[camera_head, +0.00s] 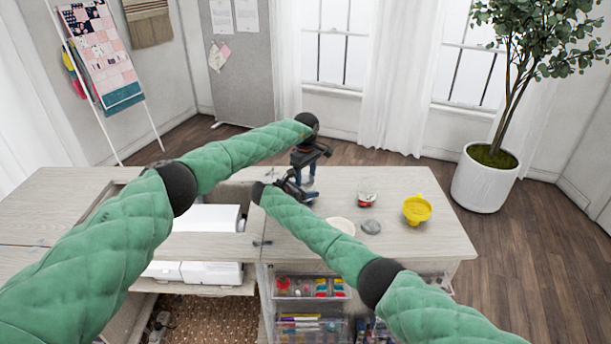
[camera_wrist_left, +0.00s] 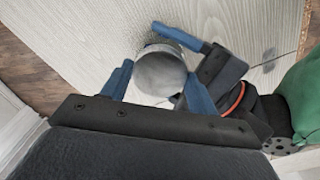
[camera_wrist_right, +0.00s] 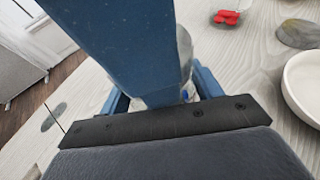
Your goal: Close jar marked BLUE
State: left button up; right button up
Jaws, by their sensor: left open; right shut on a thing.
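A clear jar (camera_wrist_right: 185,50) stands on the table, with something blue low inside it or on it. No label is readable. A round grey lid (camera_wrist_left: 160,74) lies over its top in the left wrist view; I cannot tell whether it is seated. My left gripper (camera_head: 307,178) is above the jar, open, its blue fingers on either side of the lid (camera_wrist_left: 160,82). My right gripper (camera_head: 284,190) is shut on the jar from the side, lower down. In the right wrist view a blue left finger hides much of the jar.
A second glass jar (camera_head: 367,190) with red contents, a loose grey disc (camera_head: 370,227), a white bowl (camera_head: 342,226) and a yellow bowl-like item (camera_head: 417,210) stand to the right on the table (camera_head: 440,242). A white sewing machine (camera_head: 205,218) sits in the cabinet opening at left.

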pick_arm(q)
jog(key=shift+o, duration=0.2)
jog(key=shift+s+r, duration=0.1)
jog(key=shift+r, duration=2.3)
jog(key=shift+f, duration=0.15)
jog(key=shift+a, duration=0.1)
jog(key=shift+c, duration=0.3)
